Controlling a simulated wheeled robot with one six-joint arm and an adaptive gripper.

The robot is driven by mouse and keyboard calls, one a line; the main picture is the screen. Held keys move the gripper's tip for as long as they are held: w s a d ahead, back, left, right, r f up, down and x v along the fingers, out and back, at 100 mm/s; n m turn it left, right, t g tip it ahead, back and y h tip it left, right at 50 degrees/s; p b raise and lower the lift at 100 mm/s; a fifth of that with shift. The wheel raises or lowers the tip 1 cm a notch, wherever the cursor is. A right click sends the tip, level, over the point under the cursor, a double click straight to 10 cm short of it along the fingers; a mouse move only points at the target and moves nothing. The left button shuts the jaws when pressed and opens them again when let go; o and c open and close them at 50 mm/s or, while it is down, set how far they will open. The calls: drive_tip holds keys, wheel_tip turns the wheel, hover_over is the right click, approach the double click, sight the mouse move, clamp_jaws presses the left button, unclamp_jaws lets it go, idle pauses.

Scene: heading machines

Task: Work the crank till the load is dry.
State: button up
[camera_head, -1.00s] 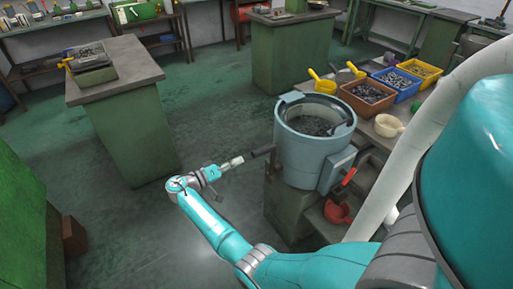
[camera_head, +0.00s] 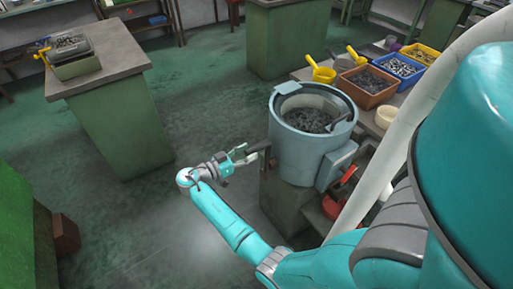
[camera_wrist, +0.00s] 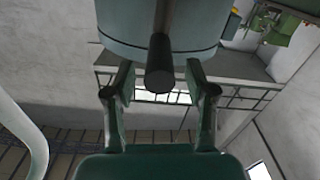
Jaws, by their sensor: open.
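The load is a heap of dark small parts (camera_head: 309,119) inside a grey-blue round tub (camera_head: 293,153) on a green stand. The crank's dark handle (camera_head: 262,146) sticks out from the tub's left side. In the wrist view the handle (camera_wrist: 160,66) points toward me, between the fingers. My gripper (camera_head: 243,153) is open at the handle's end. In the wrist view its two fingers (camera_wrist: 159,92) stand one on each side of the handle, with gaps showing. Whether the load is wet or dry cannot be told.
A table right of the tub holds an orange bin (camera_head: 367,87), a blue bin (camera_head: 399,69), a yellow bin (camera_head: 420,53) and yellow scoops. A green bench (camera_head: 115,115) stands left; floor between is clear.

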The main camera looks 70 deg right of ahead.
sight(256, 148)
drive_tip(key=shift+x, duration=2.1)
clamp_jaws()
